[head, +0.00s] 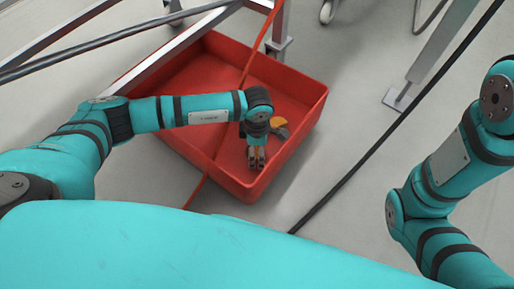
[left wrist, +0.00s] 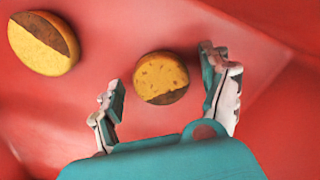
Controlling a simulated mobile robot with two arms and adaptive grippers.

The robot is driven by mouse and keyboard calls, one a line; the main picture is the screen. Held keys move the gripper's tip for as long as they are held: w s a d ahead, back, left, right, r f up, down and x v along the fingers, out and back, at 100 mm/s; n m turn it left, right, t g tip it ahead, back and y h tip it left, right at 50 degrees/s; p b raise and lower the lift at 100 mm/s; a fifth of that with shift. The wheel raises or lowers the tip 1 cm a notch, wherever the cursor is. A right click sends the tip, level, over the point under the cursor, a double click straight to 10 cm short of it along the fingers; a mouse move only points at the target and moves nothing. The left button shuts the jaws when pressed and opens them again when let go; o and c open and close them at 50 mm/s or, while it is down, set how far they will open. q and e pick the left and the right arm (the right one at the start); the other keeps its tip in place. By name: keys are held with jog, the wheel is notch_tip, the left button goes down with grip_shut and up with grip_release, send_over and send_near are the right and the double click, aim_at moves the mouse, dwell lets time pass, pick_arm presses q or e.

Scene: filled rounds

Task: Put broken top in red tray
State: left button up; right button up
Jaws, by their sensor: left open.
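The red tray (head: 222,62) lies on the floor; its red inside fills the left wrist view (left wrist: 120,25). Two rounds with yellow tops broken away at one side, baring brown, lie in it: one (left wrist: 43,43) at the upper left, one (left wrist: 161,78) near the middle. The head view shows one yellow-orange round (head: 278,122) beside my left wrist; the other is probably hidden. My left gripper (head: 257,158) is open inside the tray's outline, pointing down. In the left wrist view the middle round lies just beyond the gap between its fingers (left wrist: 165,98), untouched.
A metal frame leg (head: 280,30) stands at the tray's back edge. A thin red cable crosses over the tray. A black cable (head: 350,175) runs along the floor on its right. Another metal leg with a foot (head: 397,98) stands further right.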

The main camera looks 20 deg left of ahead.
aim_at(257, 150)
pick_arm(q)
notch_tip(257, 150, up, 12)
jog(key=p, duration=0.7)
jog(key=shift+r, duration=0.2)
